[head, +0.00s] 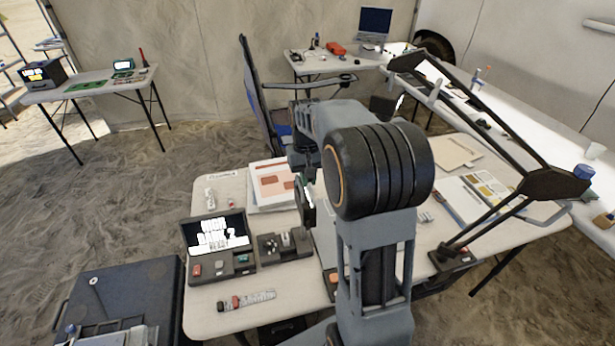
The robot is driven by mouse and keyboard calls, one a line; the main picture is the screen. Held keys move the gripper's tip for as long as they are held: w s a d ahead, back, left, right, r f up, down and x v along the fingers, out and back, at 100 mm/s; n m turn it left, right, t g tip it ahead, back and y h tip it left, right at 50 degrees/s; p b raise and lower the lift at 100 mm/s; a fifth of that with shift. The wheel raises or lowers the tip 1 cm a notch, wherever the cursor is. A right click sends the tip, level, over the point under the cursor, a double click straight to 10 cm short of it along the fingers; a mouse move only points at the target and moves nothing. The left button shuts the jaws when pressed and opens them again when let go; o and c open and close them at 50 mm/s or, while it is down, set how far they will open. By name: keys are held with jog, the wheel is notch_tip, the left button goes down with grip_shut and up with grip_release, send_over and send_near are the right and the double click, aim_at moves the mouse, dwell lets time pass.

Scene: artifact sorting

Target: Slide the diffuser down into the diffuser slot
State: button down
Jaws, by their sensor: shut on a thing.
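My gripper (306,203) points down over the table, left of my arm's large black joint, which hides part of it. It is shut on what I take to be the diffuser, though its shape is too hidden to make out. A dark tray (272,257) with small white and grey parts stands just left of and below the gripper in the picture. I cannot tell which recess is the diffuser slot. A dark open case (207,277) with a lit text screen in its lid stands beside the tray, with small red and green pieces in it.
A black lamp arm (487,230) rises at the right. A dark chest (120,290) stands on the sand at front left.

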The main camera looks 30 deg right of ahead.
jog(key=shift+f+b, duration=0.35)
jog(key=shift+f, duration=0.2)
jog(key=c, duration=1.1)
grip_release()
notch_tip(320, 180, up, 14)
jog(key=w, duration=0.1)
jog(key=shift+w+d+p, duration=0.2)
jog(key=shift+w+p, duration=0.1)
